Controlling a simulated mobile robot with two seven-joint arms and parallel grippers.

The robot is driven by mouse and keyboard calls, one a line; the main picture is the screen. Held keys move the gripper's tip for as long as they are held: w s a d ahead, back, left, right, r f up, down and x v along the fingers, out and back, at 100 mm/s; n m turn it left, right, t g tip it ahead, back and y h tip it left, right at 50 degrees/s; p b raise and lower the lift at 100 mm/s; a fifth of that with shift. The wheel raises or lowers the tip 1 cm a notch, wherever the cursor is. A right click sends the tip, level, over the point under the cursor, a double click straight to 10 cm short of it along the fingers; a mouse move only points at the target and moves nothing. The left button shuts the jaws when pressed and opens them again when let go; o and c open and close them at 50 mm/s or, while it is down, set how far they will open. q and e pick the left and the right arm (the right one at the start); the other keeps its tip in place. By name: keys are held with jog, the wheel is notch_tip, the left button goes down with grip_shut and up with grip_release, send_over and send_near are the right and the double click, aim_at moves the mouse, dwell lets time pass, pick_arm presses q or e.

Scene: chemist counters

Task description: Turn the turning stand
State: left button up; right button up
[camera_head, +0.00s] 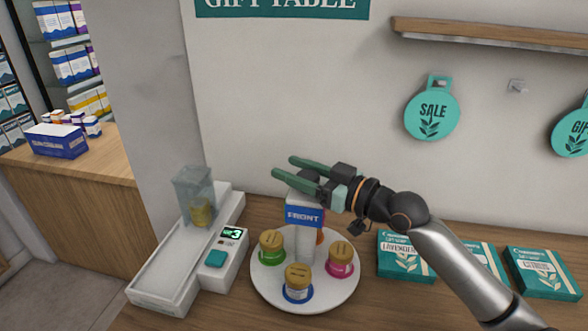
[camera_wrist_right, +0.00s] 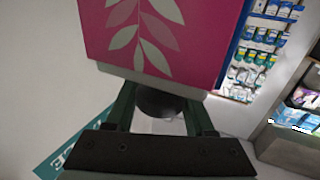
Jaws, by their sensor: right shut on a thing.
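The turning stand has a round white plate (camera_head: 262,288) with small gold-lidded jars on it and a white centre post (camera_head: 305,245). A blue-and-white "FRONT" sign (camera_head: 304,217) on the post faces me. My right gripper (camera_head: 284,167) reaches in from the right at the top of the post, its green fingers pointing left. It is shut on the stand's top; in the right wrist view a dark round knob (camera_wrist_right: 160,103) sits between the fingers. A pink panel with white leaves (camera_wrist_right: 160,40) fills the top of that view. My left gripper is not in view.
A white device (camera_head: 175,270) with a lit "3" display and a clear hopper (camera_head: 195,187) stands left of the plate. Teal gift boxes (camera_head: 405,258) lie to the right, under my right arm. A wooden shelf (camera_head: 490,32) and round teal "SALE" tag (camera_head: 432,115) are on the wall.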

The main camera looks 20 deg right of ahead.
grip_shut()
jog(key=shift+d, duration=0.1)
dwell(0.4)
